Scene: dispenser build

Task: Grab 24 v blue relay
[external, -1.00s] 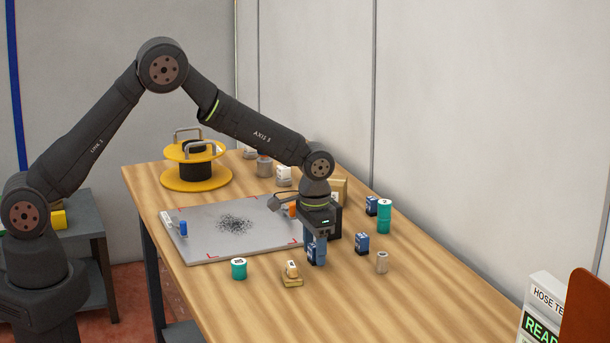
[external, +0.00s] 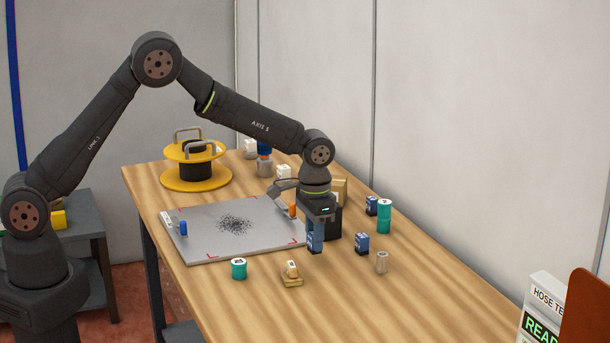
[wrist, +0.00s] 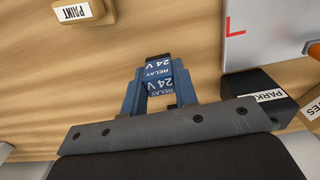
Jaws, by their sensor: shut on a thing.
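The blue relay (wrist: 157,72) is between my gripper's blue fingers (wrist: 158,88) in the wrist view. White lettering on it reads RELAY 24 V on two faces. In the external view the relay (external: 312,245) hangs below my gripper (external: 315,236), which is shut on it and points down beside the right edge of the grey plate. The relay appears slightly raised above the wooden table. Two other blue blocks stand to the right, a near one (external: 362,243) and a far one (external: 371,205); their labels are too small to read.
The grey plate (external: 205,250) with dark specks lies to the left. A black box labelled PARK (wrist: 258,92) stands close to my gripper. The table's near right is clear.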

